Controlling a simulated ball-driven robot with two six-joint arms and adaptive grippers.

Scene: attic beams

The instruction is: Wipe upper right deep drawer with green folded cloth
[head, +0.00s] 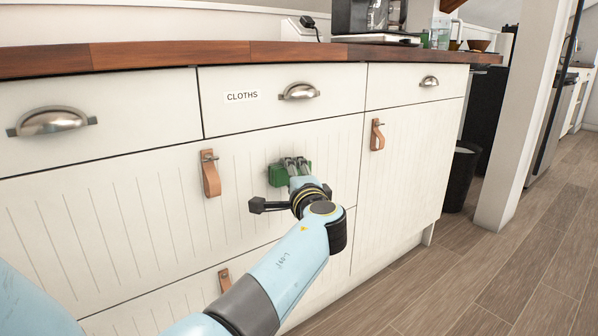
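The green folded cloth (278,177) is against, or just in front of, the grooved white front of the upper deep drawer (245,215), below the drawer labelled CLOTHS. My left gripper (294,166) reaches in from the lower left with its fingers closed on the cloth. The fingers and wrist hide part of the cloth, so I cannot tell how firmly it touches the front. The drawer looks shut; its leather pull (210,173) hangs left of the cloth. My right gripper is not in view.
The shallow CLOTHS drawer (335,88) has a metal cup handle. A lower deep drawer's leather pull (224,278) hangs below. A door with a leather pull (377,134) is at right. The wooden worktop (170,54) overhangs above. A white post (522,125) and dark bin (461,178) stand right; the floor (470,270) is clear.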

